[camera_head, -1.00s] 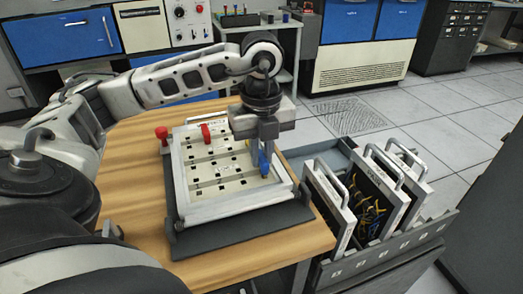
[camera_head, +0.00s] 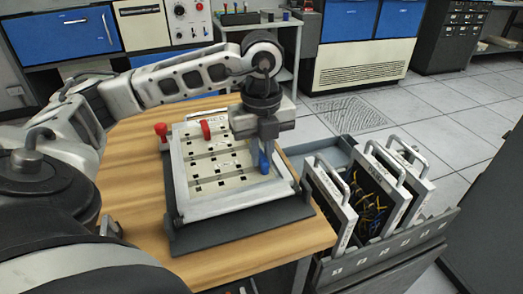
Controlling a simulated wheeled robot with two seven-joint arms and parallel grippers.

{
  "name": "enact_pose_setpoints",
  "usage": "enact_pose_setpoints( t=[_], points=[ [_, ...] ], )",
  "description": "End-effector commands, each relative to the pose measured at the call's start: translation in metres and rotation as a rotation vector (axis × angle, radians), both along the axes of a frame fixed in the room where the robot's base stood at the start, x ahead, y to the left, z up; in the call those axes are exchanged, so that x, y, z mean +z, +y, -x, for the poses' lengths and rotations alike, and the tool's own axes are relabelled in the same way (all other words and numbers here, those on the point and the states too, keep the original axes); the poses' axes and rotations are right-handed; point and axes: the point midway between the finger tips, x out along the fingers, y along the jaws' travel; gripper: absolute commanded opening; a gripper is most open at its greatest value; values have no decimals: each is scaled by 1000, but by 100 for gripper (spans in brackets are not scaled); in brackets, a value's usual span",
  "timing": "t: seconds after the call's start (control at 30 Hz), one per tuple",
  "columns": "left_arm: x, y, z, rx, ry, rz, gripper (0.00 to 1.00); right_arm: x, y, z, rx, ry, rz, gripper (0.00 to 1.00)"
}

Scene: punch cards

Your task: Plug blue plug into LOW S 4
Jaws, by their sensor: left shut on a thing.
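A white plugboard panel (camera_head: 225,203) with rows of dark sockets lies in a dark grey tray on the wooden table. My left gripper (camera_head: 265,148) points down over the right part of the panel and is shut on the blue plug (camera_head: 264,161). The plug is upright, low over or at the panel's right-hand sockets; I cannot tell whether it is in a socket. The socket labels are too small to read. A red plug (camera_head: 206,130) stands at the panel's upper part. My right gripper is not in view.
A red knob-like piece (camera_head: 161,130) is at the panel's upper left. A grey rack (camera_head: 390,238) with several handled card frames stands right of the table. The table's front left (camera_head: 145,205) is bare wood.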

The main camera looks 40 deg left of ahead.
Motion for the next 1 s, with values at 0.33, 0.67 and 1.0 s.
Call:
enact_pose_setpoints(
  t=[0.33, 0.67, 1.0],
  points=[
    [-2, -1, 0, 0, -1, 3, 40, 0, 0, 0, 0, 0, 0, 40],
    [-1, -1, -2, 1, -6, 3, 40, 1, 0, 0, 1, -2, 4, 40],
    [68, -1, -1, 0, -8, 3, 40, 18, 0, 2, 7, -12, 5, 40]
  ],
)
